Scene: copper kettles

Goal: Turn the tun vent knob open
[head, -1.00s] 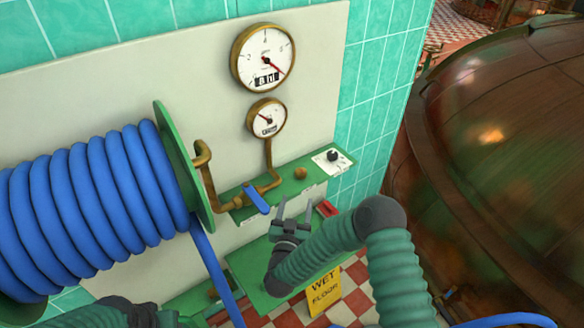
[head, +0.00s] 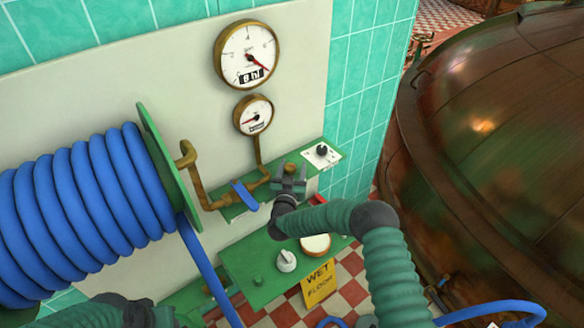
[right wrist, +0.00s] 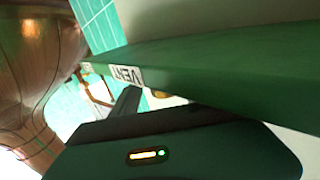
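A green shelf (head: 240,209) on the wall panel carries a black knob (head: 321,150) on a white plate at its right end. A VENT label (right wrist: 126,76) shows upside down on a green edge in the right wrist view. My right gripper (head: 289,178) is at the shelf, left of and below the black knob. It covers the spot where a small copper-coloured knob showed earlier. Whether its fingers touch or enclose that knob is hidden. One dark finger (right wrist: 125,106) shows close to the label in the right wrist view. My left gripper is out of view; part of its arm shows at bottom left.
A blue lever (head: 244,195) and brass pipe (head: 196,178) are left of the gripper. Two gauges (head: 246,55) hang above. A lower green panel has a white knob (head: 286,260). A blue hose reel (head: 85,215) fills the left; a copper vessel (head: 500,150) fills the right.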

